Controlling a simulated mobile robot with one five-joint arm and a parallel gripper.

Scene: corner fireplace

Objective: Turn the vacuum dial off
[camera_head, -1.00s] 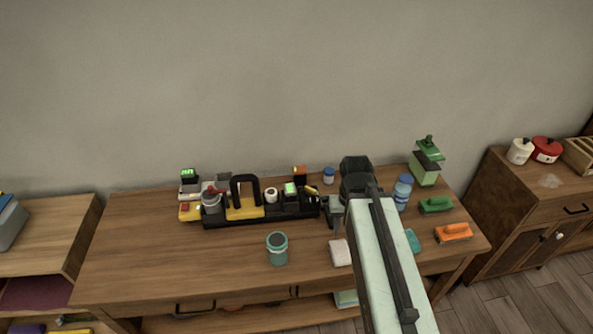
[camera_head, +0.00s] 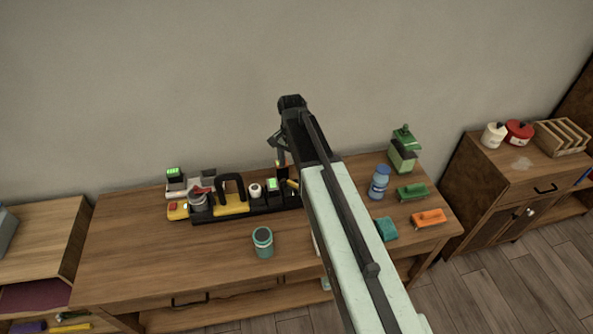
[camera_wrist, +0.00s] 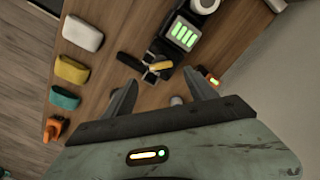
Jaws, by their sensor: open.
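A long black unit (camera_head: 255,209) sits at the back of the workbench. It carries a yellow base with a black arched handle (camera_head: 231,190), a white roll (camera_head: 256,190) and a green-lit box (camera_head: 272,185). The wrist view shows the green-lit box (camera_wrist: 184,38) with a black and yellow lever-like part (camera_wrist: 158,67) beside it. I cannot tell which part is the vacuum dial. My gripper (camera_head: 277,146) is above the right end of the unit. In the wrist view my gripper (camera_wrist: 160,80) is open and empty, its fingers apart. My arm hides part of the bench.
A teal tin (camera_head: 263,243) stands at the bench's front middle. A blue bottle (camera_head: 379,183), a green dispenser (camera_head: 403,150), and green (camera_head: 412,192) and orange (camera_head: 429,217) brushes stand or lie to the right. The bench's left part is clear. The wall is close behind.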

